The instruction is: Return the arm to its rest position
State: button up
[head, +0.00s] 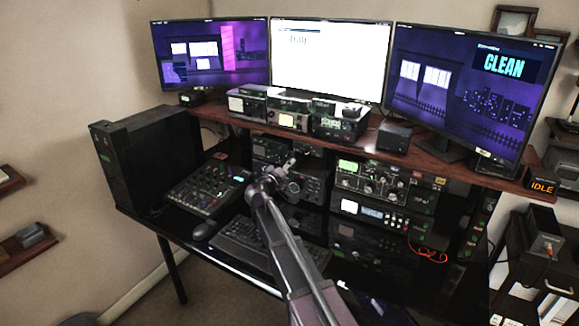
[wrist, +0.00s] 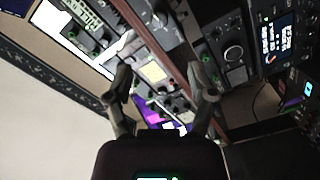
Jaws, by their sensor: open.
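My arm (head: 287,245) reaches from the bottom of the head view up over the desk. My gripper (head: 277,172) is in front of the radio gear under the wooden shelf. In the wrist view my gripper (wrist: 163,85) has its two fingers apart, with nothing between them. The radios behind show rotated and tilted in that view. A radio with a large round knob (wrist: 233,54) is beyond the right finger. I cannot tell from these views whether the fingers touch any equipment.
The wooden shelf (head: 455,168) carries three monitors and small radios. A mixer (head: 208,188), a keyboard (head: 250,240) and a mouse (head: 204,230) are on the black desk left of my arm. A stacked radio rack (head: 385,190) stands right. A black PC tower (head: 150,155) is far left.

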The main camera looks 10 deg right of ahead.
jog(key=shift+d, duration=0.1)
jog(key=s+d+f+m+g+y+p, duration=0.1)
jog(key=s+d+f+m+g, duration=0.1)
jog(key=s+d+f+g, duration=0.55)
jog(key=s+d+f+m+g+y+p, duration=0.2)
jog(key=s+d+m, duration=0.15)
jog(key=s, duration=0.75)
jog(key=s+a+f+g+y, duration=0.1)
jog(key=s+y, duration=0.1)
jog(key=s, duration=0.3)
jog(key=s+a+f+g+y+p, duration=0.1)
jog(key=s+g+y, duration=0.1)
jog(key=s, duration=0.4)
jog(key=s+a+f+g+y+p, duration=0.1)
jog(key=s+a+f+g+y, duration=0.1)
jog(key=s, duration=0.4)
jog(key=shift+s+n+y, duration=0.15)
jog(key=shift+n+y, duration=0.3)
jog(key=shift+y, duration=0.35)
jog(key=shift+c, duration=1)
